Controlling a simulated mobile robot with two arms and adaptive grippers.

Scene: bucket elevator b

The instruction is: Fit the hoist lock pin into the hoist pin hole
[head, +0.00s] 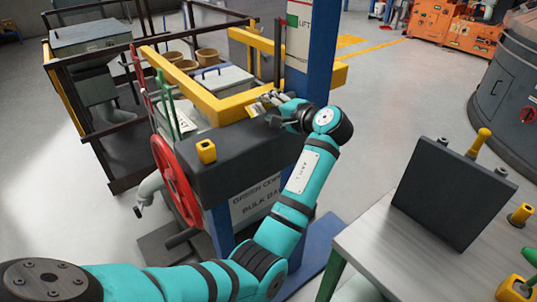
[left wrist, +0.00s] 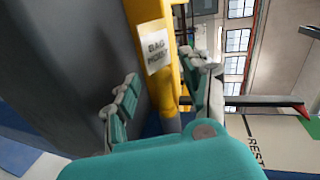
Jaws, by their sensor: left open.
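My left gripper (head: 270,102) is open above the back edge of a dark grey box, close to the yellow frame. My right gripper is not in view.
The dark box (head: 235,160) bears a red wheel (head: 172,182). A blue column (head: 322,50) rises behind my gripper. The grey table (head: 375,235) holds a dark panel (head: 445,195) and yellow sockets (head: 520,213). Open floor lies behind the table.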

